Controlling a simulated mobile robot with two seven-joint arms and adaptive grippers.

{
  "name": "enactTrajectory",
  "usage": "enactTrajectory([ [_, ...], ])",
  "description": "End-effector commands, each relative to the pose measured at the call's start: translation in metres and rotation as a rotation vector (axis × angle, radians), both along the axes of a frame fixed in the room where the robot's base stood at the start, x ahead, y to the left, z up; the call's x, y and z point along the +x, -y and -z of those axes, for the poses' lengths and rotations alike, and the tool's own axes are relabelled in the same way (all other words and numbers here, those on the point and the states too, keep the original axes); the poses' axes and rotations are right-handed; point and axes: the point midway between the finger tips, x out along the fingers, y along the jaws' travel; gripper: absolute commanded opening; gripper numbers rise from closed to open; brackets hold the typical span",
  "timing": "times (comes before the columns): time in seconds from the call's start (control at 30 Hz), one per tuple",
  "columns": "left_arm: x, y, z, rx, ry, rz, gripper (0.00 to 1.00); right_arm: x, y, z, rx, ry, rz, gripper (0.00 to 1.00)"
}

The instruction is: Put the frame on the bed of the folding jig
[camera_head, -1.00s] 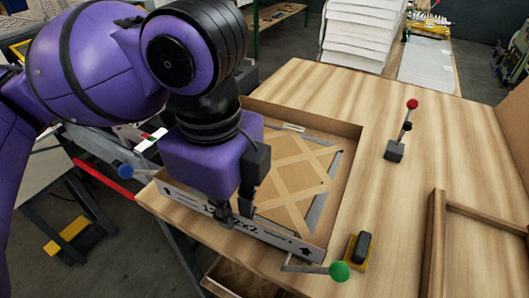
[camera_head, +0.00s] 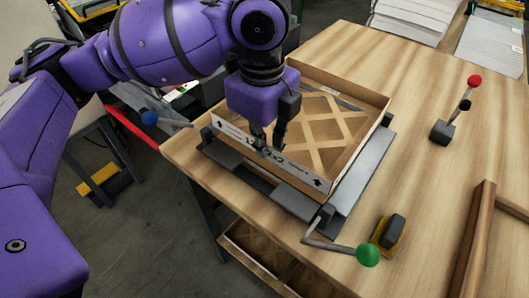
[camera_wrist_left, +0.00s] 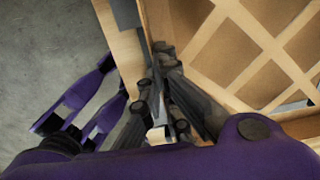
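The frame (camera_head: 340,110) is a shallow cardboard tray with raised walls, a diagonal lattice and a printed white front side. My left gripper (camera_head: 267,148) is at its front wall, with the fingers pinching that wall. The wrist view shows the dark fingers (camera_wrist_left: 172,95) closed at the wall beside the lattice. The folding jig (camera_head: 360,185) is dark grey, on the table, with a green-knobbed lever at its front. The frame appears raised above the jig, which shows along its front and right; the exact gap is unclear. Most of the bed is hidden. My right gripper is not in view.
A yellow-and-black switch (camera_head: 389,235) sits right of the green knob (camera_head: 367,255). A red-knobbed lever (camera_head: 455,112) stands farther back. A wooden rack (camera_head: 470,240) is at the right edge. Another lattice piece (camera_head: 262,263) lies below the table.

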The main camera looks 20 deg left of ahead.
Motion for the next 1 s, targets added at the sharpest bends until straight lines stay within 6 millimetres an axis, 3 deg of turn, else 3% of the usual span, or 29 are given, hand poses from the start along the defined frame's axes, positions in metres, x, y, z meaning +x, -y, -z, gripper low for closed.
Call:
enactTrajectory([
  [0.2, 0.002, -0.001, 0.034, 0.001, -0.006, 0.000, 0.00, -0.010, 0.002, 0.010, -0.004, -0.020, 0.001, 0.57],
  [0.6, 0.003, -0.001, 0.038, 0.000, -0.001, 0.000, 0.00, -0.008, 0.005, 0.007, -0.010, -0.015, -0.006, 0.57],
  [0.8, 0.003, -0.001, 0.038, 0.000, -0.001, 0.000, 0.23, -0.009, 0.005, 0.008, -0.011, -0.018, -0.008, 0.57],
  [1.0, 0.003, -0.001, 0.038, 0.000, -0.001, 0.000, 0.23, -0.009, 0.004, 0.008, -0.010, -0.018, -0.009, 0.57],
])
